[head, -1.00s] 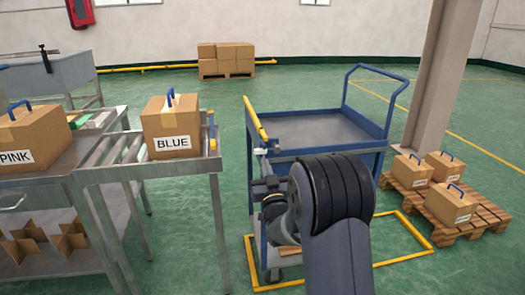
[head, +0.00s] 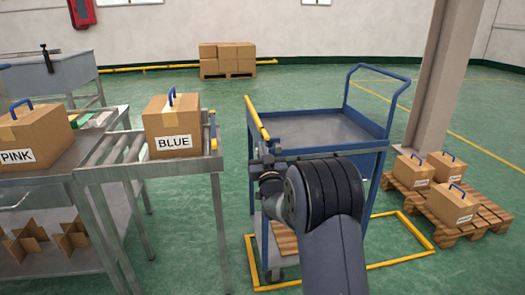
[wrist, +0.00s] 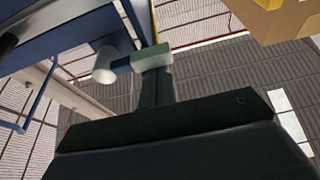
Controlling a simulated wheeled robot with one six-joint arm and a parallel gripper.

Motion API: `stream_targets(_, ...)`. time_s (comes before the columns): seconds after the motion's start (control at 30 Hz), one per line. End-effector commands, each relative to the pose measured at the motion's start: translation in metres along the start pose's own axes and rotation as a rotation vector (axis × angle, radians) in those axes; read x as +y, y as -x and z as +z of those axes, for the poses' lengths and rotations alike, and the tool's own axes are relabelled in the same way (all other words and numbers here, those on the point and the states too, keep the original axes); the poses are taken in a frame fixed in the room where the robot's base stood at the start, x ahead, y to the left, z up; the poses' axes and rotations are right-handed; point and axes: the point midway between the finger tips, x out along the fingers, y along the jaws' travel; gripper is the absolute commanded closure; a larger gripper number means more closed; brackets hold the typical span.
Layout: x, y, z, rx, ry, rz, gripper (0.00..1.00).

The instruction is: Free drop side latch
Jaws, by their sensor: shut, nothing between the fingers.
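The blue cart (head: 345,153) stands right of the roller table. Its yellow-topped drop side (head: 257,118) is upright on the cart's left. My gripper (head: 264,161) is at the cart's near left corner, partly hidden by my own wrist. In the wrist view my gripper (wrist: 152,58) is shut, its pale fingertips together and empty. A pale round knob on a short blue stem (wrist: 105,66), apparently the latch, is just left of the fingertips. It is very close to them; I cannot tell whether they touch. The latch is not distinguishable in the head view.
The roller table (head: 215,170) holds the BLUE box (head: 172,130), with the PINK box (head: 35,140) further left. A pallet (head: 485,222) with boxes and a pillar (head: 440,80) stand right of the cart. Green floor is open behind the cart.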

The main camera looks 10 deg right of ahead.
Motion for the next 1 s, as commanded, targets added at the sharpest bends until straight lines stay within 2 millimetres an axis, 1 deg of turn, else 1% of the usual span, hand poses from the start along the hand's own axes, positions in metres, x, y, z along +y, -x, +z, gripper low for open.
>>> stream_targets(0.37,-0.001,0.002,0.004,0.0,0.06,-0.021,1.0)
stream_targets(0.57,-0.001,0.003,0.01,0.001,0.117,-0.04,1.0)
stream_targets(0.77,-0.001,0.007,0.02,0.002,0.243,-0.082,1.0)
stream_targets(1.0,0.001,0.011,0.032,0.001,0.458,-0.158,1.0)
